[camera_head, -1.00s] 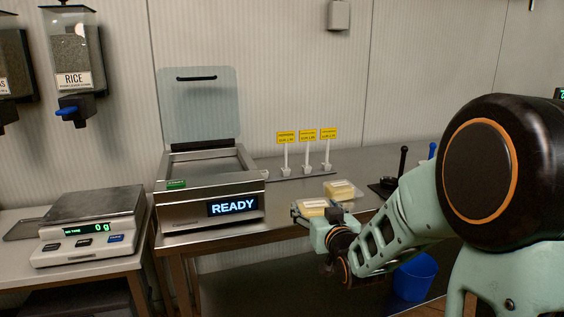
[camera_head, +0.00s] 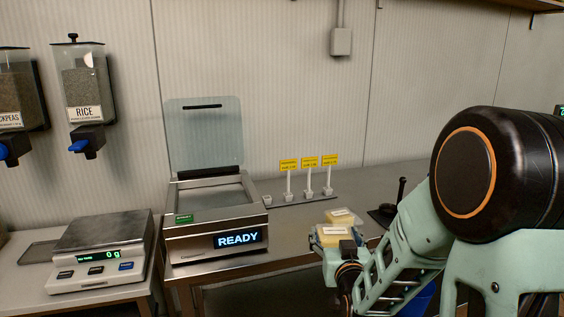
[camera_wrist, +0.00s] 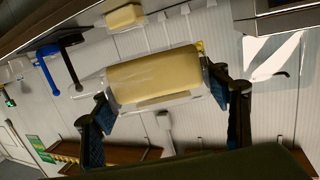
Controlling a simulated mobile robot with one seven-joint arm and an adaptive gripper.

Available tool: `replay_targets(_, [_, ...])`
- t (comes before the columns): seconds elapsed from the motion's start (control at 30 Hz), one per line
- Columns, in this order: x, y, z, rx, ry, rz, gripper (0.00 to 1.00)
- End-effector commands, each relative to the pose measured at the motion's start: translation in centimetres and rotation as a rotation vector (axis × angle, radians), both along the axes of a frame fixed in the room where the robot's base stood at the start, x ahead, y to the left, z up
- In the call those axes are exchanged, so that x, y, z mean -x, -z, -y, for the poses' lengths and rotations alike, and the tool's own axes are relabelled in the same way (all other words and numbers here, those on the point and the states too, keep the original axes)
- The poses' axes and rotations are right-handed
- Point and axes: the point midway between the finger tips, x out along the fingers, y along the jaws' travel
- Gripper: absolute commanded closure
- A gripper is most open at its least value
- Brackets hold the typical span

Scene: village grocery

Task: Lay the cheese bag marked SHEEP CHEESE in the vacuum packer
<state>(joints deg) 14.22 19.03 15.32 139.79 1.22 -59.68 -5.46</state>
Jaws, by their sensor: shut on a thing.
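My gripper (camera_wrist: 160,104) is shut on a pale yellow cheese bag (camera_wrist: 155,76) in clear film, with a finger at each end in the wrist view. In the head view this held bag (camera_head: 334,234) is above the counter's front, right of the vacuum packer. Its label is too small to read. The vacuum packer (camera_head: 186,245) has its clear lid (camera_head: 204,135) raised, its chamber looks empty, and its display reads READY. A second cheese bag (camera_head: 342,215) lies on the counter behind the held one; it also shows in the wrist view (camera_wrist: 125,17).
A scale (camera_head: 100,266) showing 0 g stands left of the packer on a lower table. Yellow tags on stands (camera_head: 309,163) line the counter behind. A dark-handled tool (camera_head: 401,190) stands to the right. The counter between packer and bags is clear.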

Motion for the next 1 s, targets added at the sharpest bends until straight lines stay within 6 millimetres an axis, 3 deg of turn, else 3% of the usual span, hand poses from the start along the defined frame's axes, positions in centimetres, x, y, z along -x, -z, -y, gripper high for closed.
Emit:
replay_targets(0.03, [0.0,-2.3,0.0,0.000,0.000,0.002,0.63])
replay_targets(0.6, [0.0,-13.7,0.0,0.000,0.000,0.002,0.63])
replay_targets(0.8, [0.0,-15.9,0.0,0.000,0.000,0.002,0.63])
replay_targets(1.0, [0.0,-16.4,-0.1,0.001,-0.001,0.002,0.63])
